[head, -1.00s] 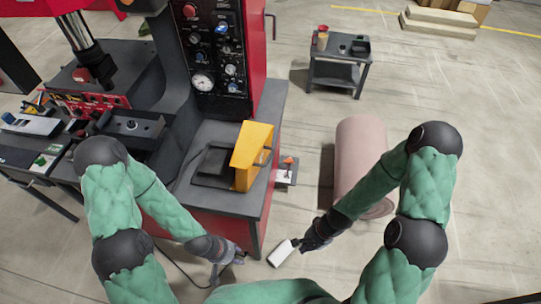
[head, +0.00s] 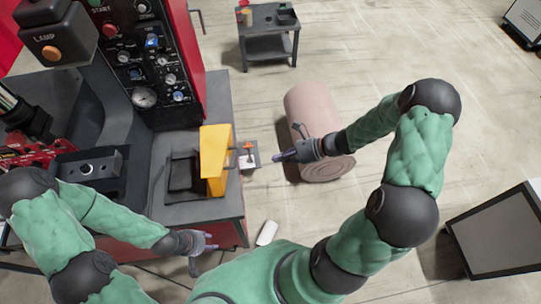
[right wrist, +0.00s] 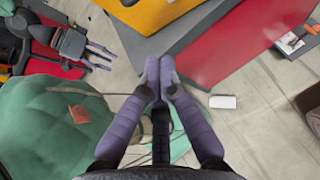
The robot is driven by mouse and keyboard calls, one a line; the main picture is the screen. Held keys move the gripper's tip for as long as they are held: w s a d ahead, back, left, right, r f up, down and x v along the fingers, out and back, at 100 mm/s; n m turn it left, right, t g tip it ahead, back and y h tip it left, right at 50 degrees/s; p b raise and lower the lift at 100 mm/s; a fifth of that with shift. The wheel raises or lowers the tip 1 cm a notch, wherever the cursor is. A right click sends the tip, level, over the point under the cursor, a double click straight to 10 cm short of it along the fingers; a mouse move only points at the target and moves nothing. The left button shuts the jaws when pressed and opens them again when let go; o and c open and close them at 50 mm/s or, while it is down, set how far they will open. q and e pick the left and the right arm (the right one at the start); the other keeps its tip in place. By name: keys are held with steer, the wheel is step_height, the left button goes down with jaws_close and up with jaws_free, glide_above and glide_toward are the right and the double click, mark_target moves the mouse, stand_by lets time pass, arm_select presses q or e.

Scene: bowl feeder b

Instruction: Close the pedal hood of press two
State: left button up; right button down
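A yellow hood (head: 213,160) stands raised on the press's grey bed (head: 190,213), at the right edge of a dark square recess (head: 183,173). Its yellow body also shows at the top of the right wrist view (right wrist: 150,10). My right gripper (head: 284,156) is to the right of the hood, apart from it, in front of the pink roll. In the right wrist view its fingertips (right wrist: 158,76) are together, with nothing between them. My left gripper (head: 210,241) is low at the front of the press, its fingers apart and empty; it also shows in the right wrist view (right wrist: 100,55).
A pink roll (head: 312,110) lies on the floor right of the press. A small shelf (head: 250,160) juts from the press beside the hood. A white block (head: 267,233) lies on the floor. A dark cart (head: 268,45) stands behind. A grey-screened box (head: 500,235) stands lower right.

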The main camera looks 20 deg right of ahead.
steer(key=w+a+f+b, duration=0.1)
steer(key=w+a+f, duration=0.2)
steer(key=a, duration=0.6)
steer(key=shift+w+a, duration=0.35)
steer(key=shift+w, duration=0.7)
steer(key=shift+r, duration=0.1)
